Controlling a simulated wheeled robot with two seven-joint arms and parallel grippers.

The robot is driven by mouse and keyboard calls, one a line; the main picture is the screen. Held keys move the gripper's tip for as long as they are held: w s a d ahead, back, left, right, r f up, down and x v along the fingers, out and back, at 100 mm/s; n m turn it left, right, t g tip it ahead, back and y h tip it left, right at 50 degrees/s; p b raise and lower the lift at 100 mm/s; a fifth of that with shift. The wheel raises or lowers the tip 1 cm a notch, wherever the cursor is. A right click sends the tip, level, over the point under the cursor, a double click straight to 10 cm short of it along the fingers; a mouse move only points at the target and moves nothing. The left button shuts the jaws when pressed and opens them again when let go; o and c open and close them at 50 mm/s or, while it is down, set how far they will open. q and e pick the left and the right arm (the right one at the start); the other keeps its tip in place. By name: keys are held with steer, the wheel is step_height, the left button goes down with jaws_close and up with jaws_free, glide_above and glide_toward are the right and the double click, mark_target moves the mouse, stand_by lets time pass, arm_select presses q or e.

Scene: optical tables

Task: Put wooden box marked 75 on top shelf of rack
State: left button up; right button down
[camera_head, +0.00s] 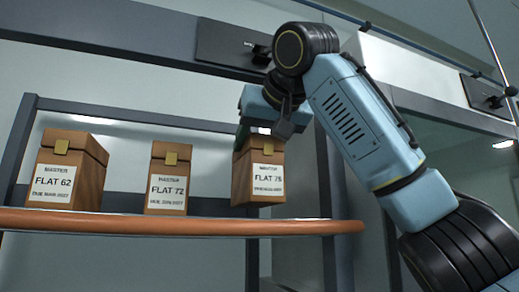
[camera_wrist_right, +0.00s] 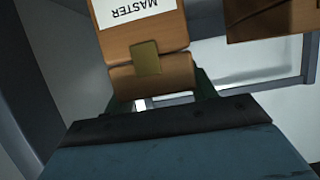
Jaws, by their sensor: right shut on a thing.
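The wooden box marked 75 (camera_head: 258,172) hangs upright at the right end of the shelf (camera_head: 180,222), its label reading "MASTER FLAT 75". My right gripper (camera_head: 264,128) is shut on its top from above. A narrow gap shows between the box's bottom and the shelf's front edge, so it appears held slightly above the shelf. In the right wrist view the held box (camera_wrist_right: 148,50) shows its brass-coloured tab and part of an upside-down "MASTER" label. The fingertips are mostly hidden. My left gripper is not in view.
Boxes marked 62 (camera_head: 66,170) and 72 (camera_head: 167,178) stand on the same shelf to the left. Clear room lies between box 72 and the held box. A dark rack post (camera_head: 327,190) stands just right of the held box.

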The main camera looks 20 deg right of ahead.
step_height(320, 180, down, 2)
steer(key=shift+w+d+f, duration=0.1)
stand_by(0.4)
steer(key=shift+f, duration=0.15)
steer(key=shift+c, duration=2.4)
jaws_free()
steer(key=b+v, duration=0.3)
steer(key=v, duration=0.9)
steer(key=shift+r, duration=0.2)
